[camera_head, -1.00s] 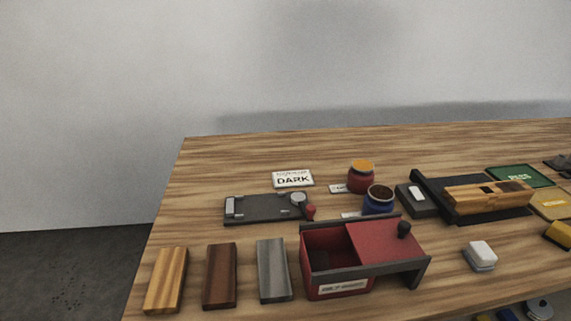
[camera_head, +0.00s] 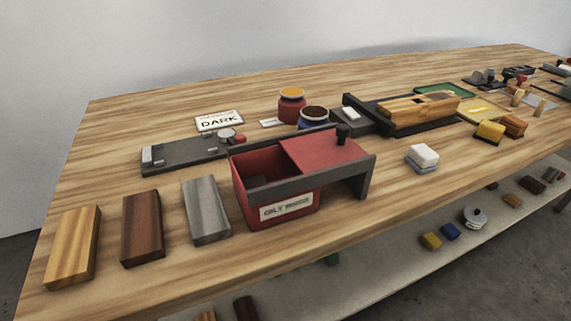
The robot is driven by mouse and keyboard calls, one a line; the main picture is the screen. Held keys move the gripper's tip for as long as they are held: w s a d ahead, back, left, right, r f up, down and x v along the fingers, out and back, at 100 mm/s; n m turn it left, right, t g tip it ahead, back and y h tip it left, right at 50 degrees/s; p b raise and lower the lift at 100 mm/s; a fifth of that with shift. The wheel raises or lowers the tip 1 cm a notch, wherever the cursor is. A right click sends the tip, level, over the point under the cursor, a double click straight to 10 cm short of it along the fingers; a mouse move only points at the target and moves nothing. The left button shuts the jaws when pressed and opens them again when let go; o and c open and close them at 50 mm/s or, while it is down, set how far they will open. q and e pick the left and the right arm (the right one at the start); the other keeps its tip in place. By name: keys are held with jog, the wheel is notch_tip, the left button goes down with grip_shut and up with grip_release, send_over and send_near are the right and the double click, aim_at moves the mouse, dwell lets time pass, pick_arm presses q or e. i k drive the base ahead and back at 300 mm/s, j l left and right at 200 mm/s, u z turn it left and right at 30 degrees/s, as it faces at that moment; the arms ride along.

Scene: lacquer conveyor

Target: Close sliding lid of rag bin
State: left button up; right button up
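The red rag bin (camera_head: 242,204) stands near the front edge of the table, with a label reading "OILY" and a second, blurred word on its front. Its red sliding lid (camera_head: 318,150) is slid to the right in dark grey rails that reach out past the bin. The left part of the bin is uncovered and its dark inside shows. Neither of my grippers is in view.
Three blocks, yellow wood (camera_head: 73,246), brown (camera_head: 142,228) and grey (camera_head: 205,210), lie left of the bin. A dark clamp board (camera_head: 185,153) and two jars (camera_head: 291,106) are behind it. A white block (camera_head: 422,156) lies to the right. Below is a shelf (camera_head: 385,260).

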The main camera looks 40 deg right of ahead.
aim_at(312, 152)
jog(key=z, duration=1.35)
jog(key=l+u, duration=0.4)
jog(key=l, duration=0.3)
jog(key=l+u, duration=0.45)
jog(key=l, duration=0.25)
jog(key=k, duration=0.05)
